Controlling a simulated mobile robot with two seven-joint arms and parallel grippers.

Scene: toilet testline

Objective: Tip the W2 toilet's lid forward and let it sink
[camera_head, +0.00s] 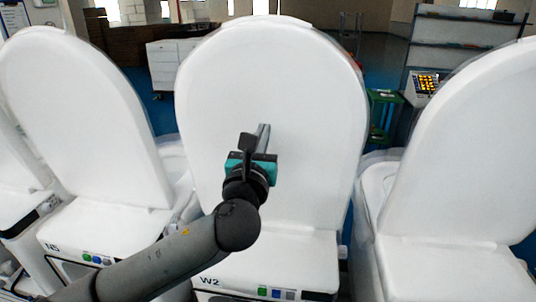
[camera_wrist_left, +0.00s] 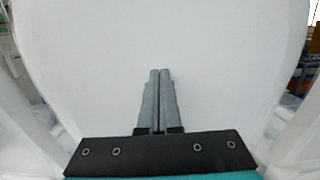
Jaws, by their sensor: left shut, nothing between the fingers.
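The W2 toilet stands in the middle of the head view, its label on the white rear housing (camera_head: 285,262). Its white lid (camera_head: 315,110) is raised upright, with its broad back face toward me. My left gripper (camera_head: 264,130) is in front of the middle of this face, its fingers pointing at the lid. The fingers are shut together with nothing between them. In the left wrist view the lid (camera_wrist_left: 230,50) fills most of the picture behind the closed fingertips (camera_wrist_left: 160,72). I cannot tell whether the tips touch the lid. The W2 seat and bowl are hidden behind the lid. My right gripper is not in view.
The N5 toilet with its raised lid (camera_head: 80,110) stands close on the left. Another toilet with a raised lid (camera_head: 455,150) stands close on the right. Behind are a white cabinet (camera_head: 163,65), a grey shelf (camera_head: 460,45) and a green frame (camera_head: 383,110). Narrow gaps separate the toilets.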

